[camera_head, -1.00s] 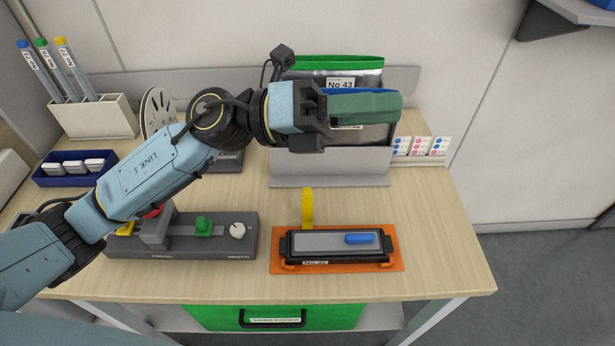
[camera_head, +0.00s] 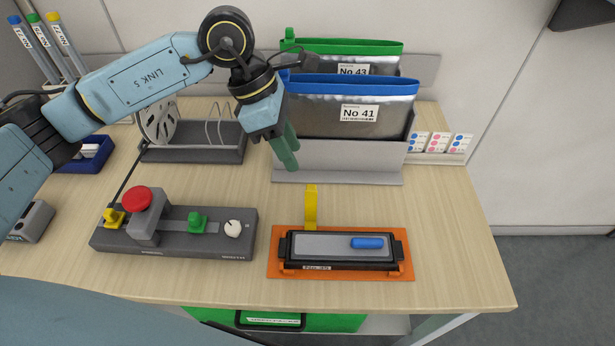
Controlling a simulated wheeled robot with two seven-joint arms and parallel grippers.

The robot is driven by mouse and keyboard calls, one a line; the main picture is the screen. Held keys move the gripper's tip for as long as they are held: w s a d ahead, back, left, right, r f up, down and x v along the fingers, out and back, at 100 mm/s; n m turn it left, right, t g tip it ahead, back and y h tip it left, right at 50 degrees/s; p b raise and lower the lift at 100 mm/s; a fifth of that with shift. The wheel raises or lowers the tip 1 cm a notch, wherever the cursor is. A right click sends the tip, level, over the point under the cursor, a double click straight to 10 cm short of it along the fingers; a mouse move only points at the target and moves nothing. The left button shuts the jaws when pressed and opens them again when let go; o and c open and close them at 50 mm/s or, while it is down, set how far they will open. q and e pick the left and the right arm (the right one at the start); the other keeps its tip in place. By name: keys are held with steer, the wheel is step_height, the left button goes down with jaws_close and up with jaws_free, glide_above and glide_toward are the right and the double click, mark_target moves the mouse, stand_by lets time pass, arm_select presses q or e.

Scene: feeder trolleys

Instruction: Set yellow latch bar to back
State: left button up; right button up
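The yellow latch bar (camera_head: 311,206) stands upright at the back left of a black case with a grey top, which sits on an orange base (camera_head: 408,272). A blue piece (camera_head: 367,243) lies on the grey top. My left gripper (camera_head: 290,163) points downward above the table, behind and slightly left of the latch bar, in front of the grey bin holder. It is apart from the bar. Its green fingers overlap from this side, so their gap cannot be judged. Nothing is seen held. My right gripper is not in view.
A grey control box (camera_head: 180,246) with a red button (camera_head: 137,199), a green knob and a white dial stands left of the orange base. The grey holder (camera_head: 340,162) with pouches No 43 and No 41 stands behind. Table to the right of the base is clear.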

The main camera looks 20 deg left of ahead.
mark_target(311, 187)
arm_select(q)
steer(key=x, duration=0.8)
steer(key=shift+c, duration=0.2)
jaws_close()
